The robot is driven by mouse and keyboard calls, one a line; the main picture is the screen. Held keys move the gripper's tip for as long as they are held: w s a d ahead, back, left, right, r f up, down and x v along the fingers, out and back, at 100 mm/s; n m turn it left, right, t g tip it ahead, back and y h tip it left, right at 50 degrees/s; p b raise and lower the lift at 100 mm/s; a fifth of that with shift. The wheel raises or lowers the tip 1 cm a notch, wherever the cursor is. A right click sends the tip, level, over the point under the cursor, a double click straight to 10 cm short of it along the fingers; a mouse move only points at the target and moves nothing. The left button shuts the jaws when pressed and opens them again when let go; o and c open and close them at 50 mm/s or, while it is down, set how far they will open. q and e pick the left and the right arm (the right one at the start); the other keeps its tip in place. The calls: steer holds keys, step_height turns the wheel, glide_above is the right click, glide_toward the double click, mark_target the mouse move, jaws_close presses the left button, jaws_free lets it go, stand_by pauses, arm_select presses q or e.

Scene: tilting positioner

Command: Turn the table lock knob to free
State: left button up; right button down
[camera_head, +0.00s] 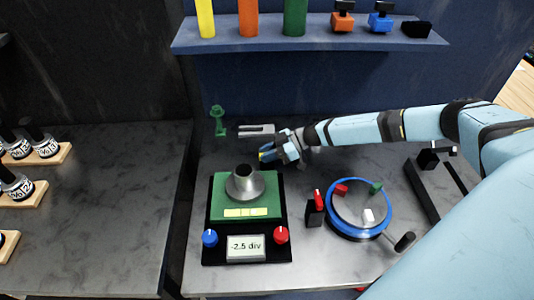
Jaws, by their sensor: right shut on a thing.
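My right gripper (272,154) is over the back of the bench, behind the green-topped device. It is shut on a small blue-and-yellow thing (265,156), mostly hidden by the fingers. A black block with a red knob or lever on top (318,197) stands just left of the round table (360,205) with its blue rim. The device also has a red knob (281,235) and a blue knob (210,238) beside a display reading "-2.5 div". I cannot tell which knob is the table lock. The gripper is apart from all of these. My left gripper is not in view.
A grey metal piece (256,130) and a green stand (218,120) are near the gripper. A black handle (404,241) sticks out front right of the round table. A black fixture (433,180) stands further right. A shelf (310,34) with coloured parts hangs behind.

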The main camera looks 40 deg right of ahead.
steer(key=shift+w+n+g+y, duration=0.1)
steer(key=shift+n+g+y, duration=0.2)
steer(key=shift+n+g, duration=0.6)
steer(key=shift+f+n+g+b, duration=0.15)
steer(key=shift+n+g+b, duration=0.5)
steer(key=shift+n+g, duration=0.4)
steer(key=n+g+b, duration=0.3)
steer(key=g, duration=0.1)
steer(key=shift+f+g, duration=0.1)
steer(key=shift+g, duration=0.15)
steer(key=n+g+h+b, duration=0.1)
steer(key=n+g+b, duration=0.2)
steer(key=n+g+h+b, duration=0.2)
steer(key=n+g+b, duration=0.1)
steer(key=shift+n+b, duration=0.25)
steer(key=shift+b, duration=0.05)
steer(key=shift+n+g+h, duration=0.3)
steer(key=shift+n+g, duration=0.1)
steer(key=shift+g, duration=0.1)
steer(key=shift+r+n+g+h+b, duration=0.25)
steer(key=shift+n+g+h+b, duration=0.3)
steer(key=shift+n+h, duration=0.25)
steer(key=shift+n+g+h, duration=0.3)
steer(key=shift+g, duration=0.05)
